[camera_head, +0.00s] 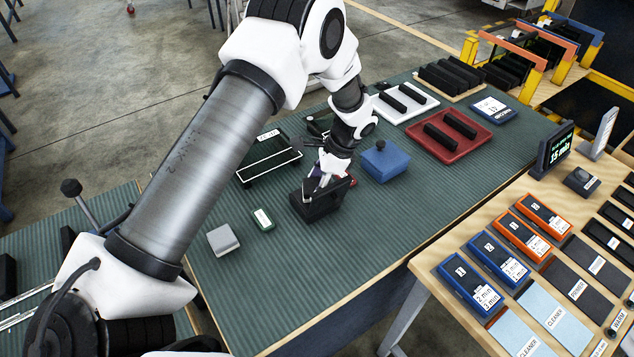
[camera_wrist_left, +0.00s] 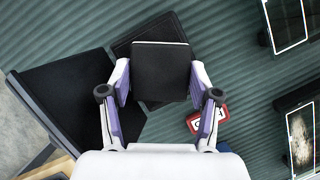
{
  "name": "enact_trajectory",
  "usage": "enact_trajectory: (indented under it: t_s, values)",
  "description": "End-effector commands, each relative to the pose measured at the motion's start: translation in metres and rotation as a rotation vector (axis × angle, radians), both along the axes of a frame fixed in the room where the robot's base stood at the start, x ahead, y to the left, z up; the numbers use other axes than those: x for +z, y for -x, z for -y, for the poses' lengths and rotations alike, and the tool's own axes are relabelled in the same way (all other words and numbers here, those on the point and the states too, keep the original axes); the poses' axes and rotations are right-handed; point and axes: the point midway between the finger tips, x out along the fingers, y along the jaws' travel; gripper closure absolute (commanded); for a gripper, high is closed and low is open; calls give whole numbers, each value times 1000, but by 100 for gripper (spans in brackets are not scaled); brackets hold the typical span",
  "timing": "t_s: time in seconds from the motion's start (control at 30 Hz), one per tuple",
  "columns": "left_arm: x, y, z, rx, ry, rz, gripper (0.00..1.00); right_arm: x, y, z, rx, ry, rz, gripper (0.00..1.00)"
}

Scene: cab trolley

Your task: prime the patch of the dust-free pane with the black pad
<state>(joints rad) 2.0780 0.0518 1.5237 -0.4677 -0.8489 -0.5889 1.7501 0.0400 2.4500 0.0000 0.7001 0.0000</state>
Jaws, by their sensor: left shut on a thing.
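My left gripper (camera_head: 326,180) is shut on a black pad, seen between the fingers in the left wrist view (camera_wrist_left: 161,72). A darker square (camera_wrist_left: 125,45) shows partly behind the pad. Two dark, white-edged panes stand at the right of the wrist view. One pane (camera_wrist_left: 287,22) looks clear and also shows in the head view (camera_head: 268,160); the other (camera_wrist_left: 303,135) looks mottled, as if dusty. My right gripper is out of view.
A blue box with a knob (camera_head: 385,161) stands right of the gripper. A red tray (camera_head: 463,153) and white tray (camera_head: 425,105) hold black bars. The green bench front is clear.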

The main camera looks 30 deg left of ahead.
Motion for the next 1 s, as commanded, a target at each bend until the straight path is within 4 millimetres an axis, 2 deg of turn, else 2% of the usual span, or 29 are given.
enact_trajectory:
  t_s: [1.0]
  values:
    - [-7,0,0,0,0,0,66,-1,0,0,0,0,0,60]
